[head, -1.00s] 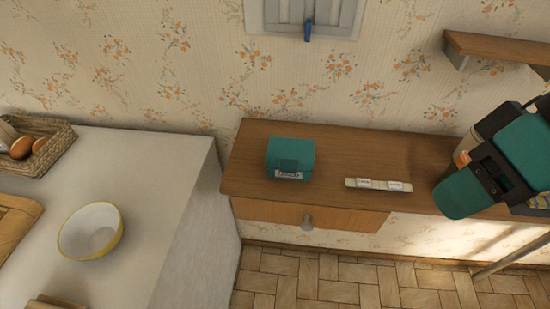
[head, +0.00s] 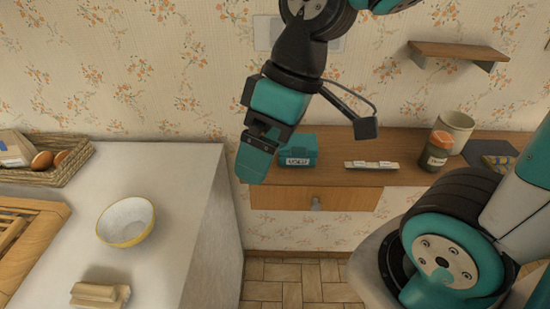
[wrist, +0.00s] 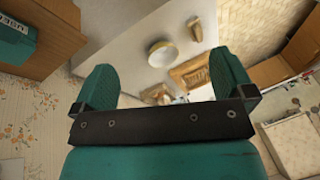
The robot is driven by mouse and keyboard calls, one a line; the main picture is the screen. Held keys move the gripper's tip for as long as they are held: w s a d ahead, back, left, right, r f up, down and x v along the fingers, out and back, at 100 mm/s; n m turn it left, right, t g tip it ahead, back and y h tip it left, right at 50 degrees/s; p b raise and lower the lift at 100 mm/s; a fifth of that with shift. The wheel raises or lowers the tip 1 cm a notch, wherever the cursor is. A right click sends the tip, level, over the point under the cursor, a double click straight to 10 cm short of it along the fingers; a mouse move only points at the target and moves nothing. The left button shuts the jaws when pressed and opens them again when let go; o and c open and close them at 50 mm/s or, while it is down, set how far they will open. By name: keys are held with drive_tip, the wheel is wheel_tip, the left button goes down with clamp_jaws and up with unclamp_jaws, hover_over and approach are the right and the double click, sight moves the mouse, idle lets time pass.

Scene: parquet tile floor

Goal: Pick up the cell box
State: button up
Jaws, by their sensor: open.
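A teal box (head: 301,149) with a white label stands on the left part of the wooden wall shelf; I take it for the cell box. It also shows at the upper left edge of the wrist view (wrist: 14,42), partly cut off. My gripper (head: 256,160) hangs just left of the box in the head view and covers a bit of its left side. In the wrist view my gripper (wrist: 163,80) has its two teal fingers wide apart with nothing between them. The box lies outside the fingers.
The wooden shelf (head: 400,178) has a drawer with a knob. A small pale strip (head: 371,165), a jar (head: 436,150) and a cream pot (head: 456,128) stand right of the box. A white counter (head: 180,170) with a bowl (head: 126,222) and a basket (head: 50,175) is on the left.

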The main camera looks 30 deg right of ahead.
drive_tip(key=w+d+f+n, duration=0.1)
drive_tip(key=w+d+f, duration=0.1)
drive_tip(key=w+d, duration=0.7)
drive_tip(key=n+t, duration=0.2)
approach(313, 141)
drive_tip(key=shift+h, duration=0.3)
drive_tip(key=p+x, duration=0.1)
drive_tip(key=x, duration=0.2)
drive_tip(key=p+x, duration=0.1)
drive_tip(key=x, duration=0.2)
drive_tip(key=shift+s+a, duration=0.15)
drive_tip(key=shift+a, duration=0.3)
drive_tip(key=shift+p+x, duration=0.95)
drive_tip(key=shift+x, duration=2.3)
drive_tip(key=shift+d, duration=0.1)
drive_tip(key=c, duration=1.1)
wheel_tip(313, 141, up, 20)
drive_tip(key=b, duration=0.2)
drive_tip(key=shift+b, duration=0.35)
